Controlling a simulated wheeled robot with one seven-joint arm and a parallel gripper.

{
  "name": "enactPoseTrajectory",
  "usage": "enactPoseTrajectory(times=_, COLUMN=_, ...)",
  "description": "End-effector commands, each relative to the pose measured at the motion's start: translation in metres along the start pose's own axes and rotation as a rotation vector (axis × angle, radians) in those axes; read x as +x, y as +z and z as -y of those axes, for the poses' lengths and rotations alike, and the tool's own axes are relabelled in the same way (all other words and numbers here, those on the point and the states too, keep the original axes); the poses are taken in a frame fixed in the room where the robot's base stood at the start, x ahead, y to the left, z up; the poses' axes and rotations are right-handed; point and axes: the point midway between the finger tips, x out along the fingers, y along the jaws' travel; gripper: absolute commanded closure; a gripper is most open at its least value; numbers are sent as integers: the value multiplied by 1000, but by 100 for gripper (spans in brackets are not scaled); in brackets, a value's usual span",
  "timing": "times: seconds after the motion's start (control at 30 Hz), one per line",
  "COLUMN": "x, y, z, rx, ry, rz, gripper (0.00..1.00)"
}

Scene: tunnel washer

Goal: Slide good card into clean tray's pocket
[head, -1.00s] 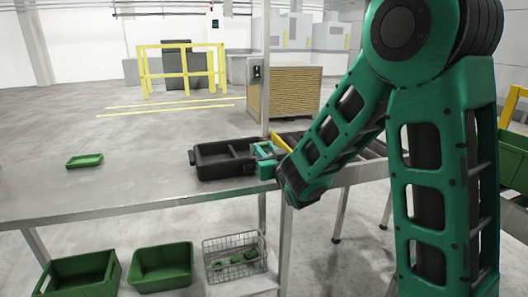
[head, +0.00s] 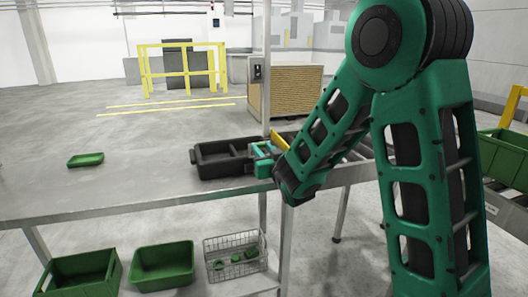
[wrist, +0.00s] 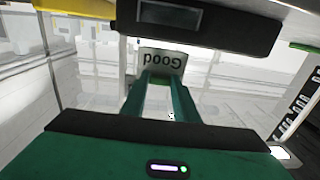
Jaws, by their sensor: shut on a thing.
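The black tray (head: 222,170) lies on the grey table in the head view, right of the table's middle. My gripper (head: 264,159) is at the tray's right end. In the wrist view my gripper (wrist: 164,90) is shut on the white card (wrist: 163,60), whose word "Good" reads upside down. A black wall (wrist: 235,35), apparently the tray's end, crosses the top of this view. It carries a framed grey pocket (wrist: 172,17). The card's edge lies just below that wall in the picture, lined up roughly with the pocket. I cannot tell whether they touch.
A small green tray (head: 86,160) lies on the table's left part, with bare tabletop (head: 140,178) between. Below are green bins (head: 162,266) and a wire basket (head: 235,263) with green pieces. A yellow part (head: 279,143) stands close behind my gripper.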

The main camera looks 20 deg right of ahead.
Motion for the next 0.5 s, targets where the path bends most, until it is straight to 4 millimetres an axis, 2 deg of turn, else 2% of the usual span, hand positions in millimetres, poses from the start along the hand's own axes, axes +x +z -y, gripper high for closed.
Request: enactPoseTrajectory(times=0.5, x=16, y=8, z=0, rx=-1, ry=1, rz=1, gripper=94)
